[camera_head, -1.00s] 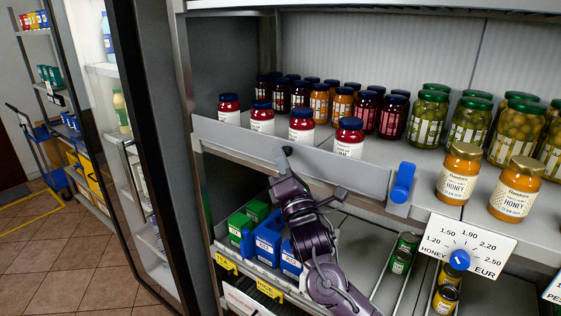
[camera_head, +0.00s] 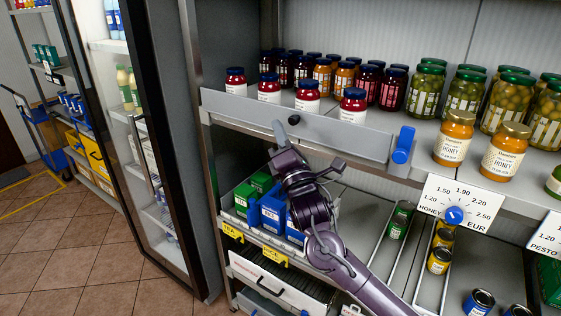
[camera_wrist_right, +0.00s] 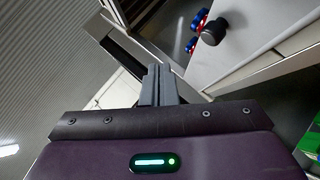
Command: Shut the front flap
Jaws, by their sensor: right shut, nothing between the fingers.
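The front flap (camera_head: 345,136) is a long grey panel along the front edge of the upper shelf. It stands up in front of the red-jam jars; I cannot tell whether it leans outward. A small dark knob (camera_head: 294,119) sits on its face, and a blue latch (camera_head: 403,145) is at its right end. My right gripper (camera_head: 279,132) is shut and empty, in front of the flap just left of and below the knob. Whether it touches the flap is unclear. In the right wrist view the closed fingers (camera_wrist_right: 159,84) point toward the flap's edge, with the knob (camera_wrist_right: 213,32) up right. My left gripper is not in view.
Jam jars (camera_head: 353,107) stand behind the flap; honey jars (camera_head: 454,138) and green-lidded jars stand to the right. A price dial card (camera_head: 463,203) hangs at the front edge. Boxes (camera_head: 272,212) and tins fill the lower shelf below my arm. A glass-door cooler (camera_head: 150,160) is left.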

